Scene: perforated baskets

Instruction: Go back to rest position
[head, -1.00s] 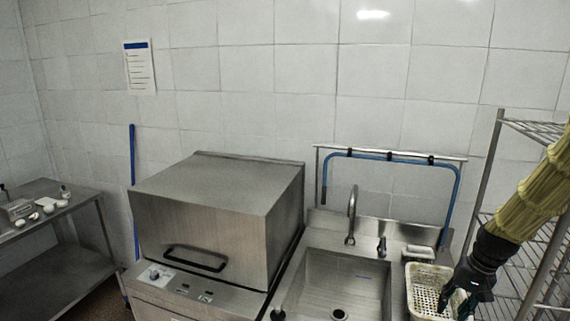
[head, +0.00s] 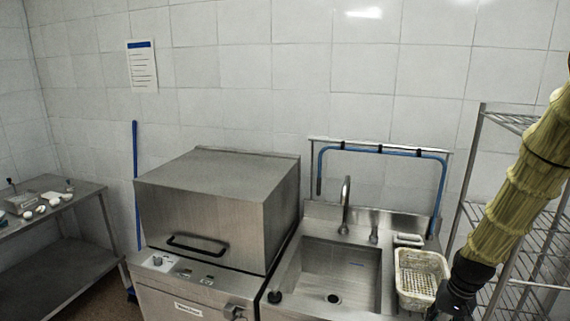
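My gripper (head: 440,310) is at the bottom right in the head view, at the end of my yellow-sleeved arm. Its dark wrist hangs just right of a cream perforated basket (head: 403,290) and covers part of that basket's right side. The fingers are dark and cut off by the lower picture edge, so I cannot see whether they are open or shut, or whether they touch anything. The basket sits upright on the counter right of the sink, and its perforated bottom shows.
A steel sink (head: 335,265) with a faucet (head: 345,205) lies left of the basket. A boxy steel dishwasher (head: 215,205) stands further left. A wire shelf rack (head: 470,185) is close behind my arm at the right. A steel table (head: 65,265) with small items stands far left.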

